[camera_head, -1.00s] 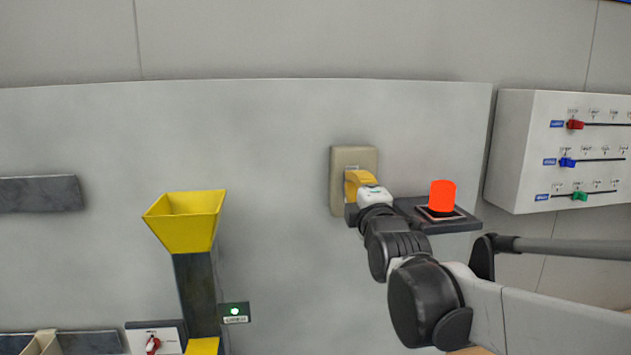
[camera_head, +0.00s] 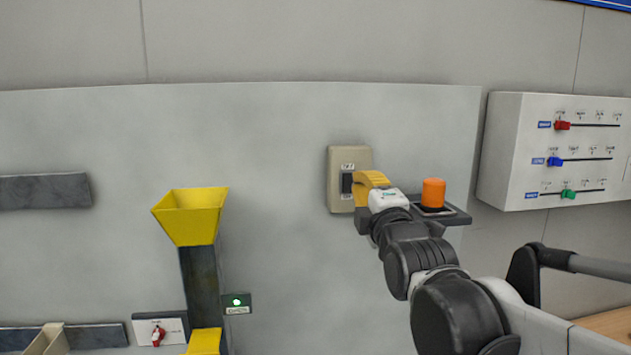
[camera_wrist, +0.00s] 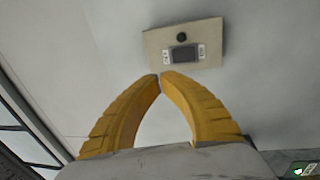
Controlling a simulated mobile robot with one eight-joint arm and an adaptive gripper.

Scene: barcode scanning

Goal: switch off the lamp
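The lamp (camera_head: 433,192) is an orange cylinder on a small dark wall shelf and shows a dull, unlit orange. Left of it, a beige switch plate (camera_head: 335,158) is on the grey wall panel, with a dark rocker switch (camera_head: 347,184). In the wrist view the plate (camera_wrist: 153,40) and switch (camera_wrist: 184,54) are ahead of my fingertips. My gripper (camera_head: 364,184) has yellow fingers just right of the switch in the head view. In the wrist view the fingertips (camera_wrist: 160,77) meet with nothing between them, apparently apart from the plate.
A white box with red, blue and green sliders (camera_head: 520,165) is on the right. A yellow funnel (camera_head: 190,220) stands on a dark column at left, with a green indicator (camera_head: 237,302) beside it. The panel between funnel and switch plate is bare.

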